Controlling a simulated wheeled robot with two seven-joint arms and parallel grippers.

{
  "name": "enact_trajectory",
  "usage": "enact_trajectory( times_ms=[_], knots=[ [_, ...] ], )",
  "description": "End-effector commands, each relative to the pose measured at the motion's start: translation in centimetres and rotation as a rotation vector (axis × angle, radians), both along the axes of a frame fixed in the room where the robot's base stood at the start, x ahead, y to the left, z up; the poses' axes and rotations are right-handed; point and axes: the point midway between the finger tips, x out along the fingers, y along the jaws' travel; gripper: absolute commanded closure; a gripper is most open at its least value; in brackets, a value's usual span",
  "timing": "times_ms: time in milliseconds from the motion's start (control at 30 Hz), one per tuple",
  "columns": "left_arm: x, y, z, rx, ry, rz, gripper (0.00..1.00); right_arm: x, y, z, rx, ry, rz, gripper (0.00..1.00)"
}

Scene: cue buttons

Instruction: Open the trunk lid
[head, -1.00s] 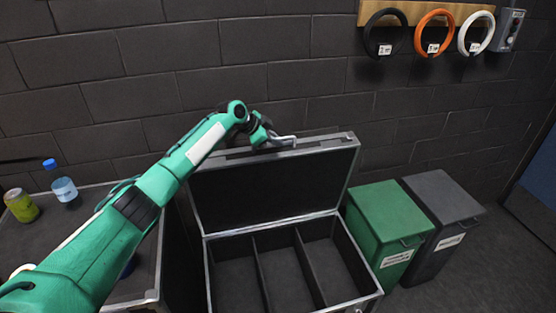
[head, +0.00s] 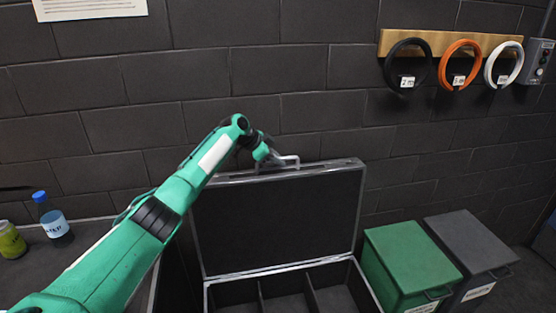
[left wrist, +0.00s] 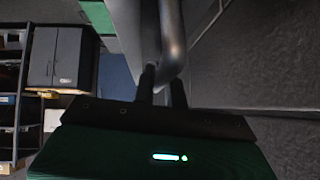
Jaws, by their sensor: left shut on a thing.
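The trunk lid (head: 280,220) stands raised, about upright, behind the open trunk (head: 235,283) in the head view. The trunk's dark inside shows dividers. A metal handle (head: 290,160) sits on the lid's top edge. My left gripper (head: 276,160) is at this handle, shut on it. In the left wrist view the two dark fingers (left wrist: 162,88) close around the grey handle bar (left wrist: 172,35). My right gripper is in neither view.
A green bin (head: 412,260) and a dark grey bin (head: 470,245) stand right of the trunk. A table (head: 85,265) at left holds a water bottle (head: 53,219) and a green can (head: 10,240). Black, orange and white rings hang from a wooden board (head: 440,40) on the wall.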

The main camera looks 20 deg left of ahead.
Motion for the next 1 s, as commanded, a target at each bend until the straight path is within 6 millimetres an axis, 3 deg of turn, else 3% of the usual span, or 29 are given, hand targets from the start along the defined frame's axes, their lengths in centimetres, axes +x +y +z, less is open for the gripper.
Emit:
enact_trajectory(
  times_ms=[67, 100, 200, 667, 1000],
  knots=[
    [-0.2, 0.0, -0.6, 0.005, 0.010, -0.002, 1.00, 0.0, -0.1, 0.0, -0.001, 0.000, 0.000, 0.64],
    [-0.2, 0.0, -0.6, 0.005, 0.010, -0.002, 0.85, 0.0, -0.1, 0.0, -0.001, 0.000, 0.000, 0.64],
    [-0.1, 0.0, -0.5, 0.005, 0.009, -0.001, 0.66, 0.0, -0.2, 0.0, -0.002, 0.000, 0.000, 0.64],
    [-0.6, 0.7, 0.6, 0.002, 0.001, -0.001, 0.66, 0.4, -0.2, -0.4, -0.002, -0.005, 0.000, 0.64],
    [-4.0, 4.7, 5.4, 0.003, 0.002, 0.001, 0.66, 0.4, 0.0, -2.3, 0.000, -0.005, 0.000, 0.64]
  ],
)
